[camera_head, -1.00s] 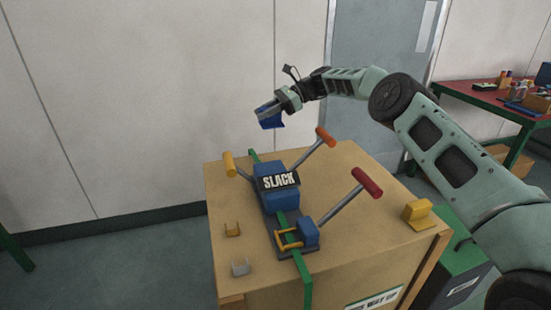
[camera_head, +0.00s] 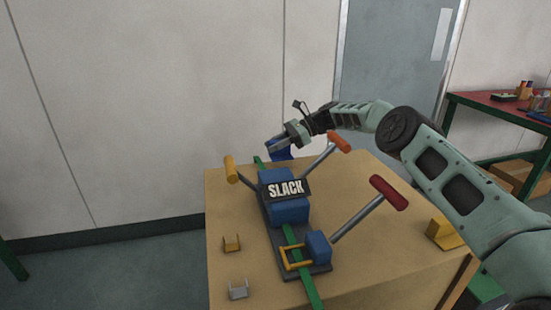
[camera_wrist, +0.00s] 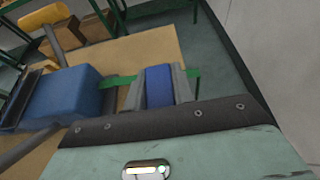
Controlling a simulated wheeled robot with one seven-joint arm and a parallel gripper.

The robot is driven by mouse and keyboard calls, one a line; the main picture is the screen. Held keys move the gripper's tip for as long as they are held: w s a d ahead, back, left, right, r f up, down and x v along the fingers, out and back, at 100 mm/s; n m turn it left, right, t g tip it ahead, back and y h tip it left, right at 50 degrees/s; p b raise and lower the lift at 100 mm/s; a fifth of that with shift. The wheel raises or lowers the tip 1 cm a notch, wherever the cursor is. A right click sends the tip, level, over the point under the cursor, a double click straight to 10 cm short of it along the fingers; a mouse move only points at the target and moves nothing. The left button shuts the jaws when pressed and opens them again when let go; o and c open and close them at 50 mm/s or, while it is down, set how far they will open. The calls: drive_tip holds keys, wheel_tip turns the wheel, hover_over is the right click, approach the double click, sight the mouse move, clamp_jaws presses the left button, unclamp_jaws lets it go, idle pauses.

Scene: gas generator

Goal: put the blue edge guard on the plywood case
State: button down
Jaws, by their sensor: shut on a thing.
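My gripper (camera_head: 274,147) is shut on the blue edge guard (camera_head: 282,154), at the far edge of the plywood case (camera_head: 375,255). In the wrist view the guard (camera_wrist: 159,86) sits between the two fingers, with the case's edge (camera_wrist: 150,48) close by. The green strap (camera_head: 294,234) runs along the case top under the tensioner. In the wrist view the strap (camera_wrist: 117,81) shows on both sides of the fingers, near the guard. I cannot tell whether the guard touches the case or the strap.
A blue tensioner with a SLACK sign (camera_head: 286,188) stands on the case, with an orange-red lever (camera_head: 338,142), a red lever (camera_head: 388,192) and a yellow lever (camera_head: 230,169).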

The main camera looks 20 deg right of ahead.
sight(275, 155)
drive_tip(key=shift+f, duration=1.95)
drive_tip(key=shift+f, duration=0.2)
drive_tip(key=c, duration=1.2)
unclamp_jaws()
drive_tip(key=shift+o, duration=0.2)
drive_tip(key=shift+r, duration=0.1)
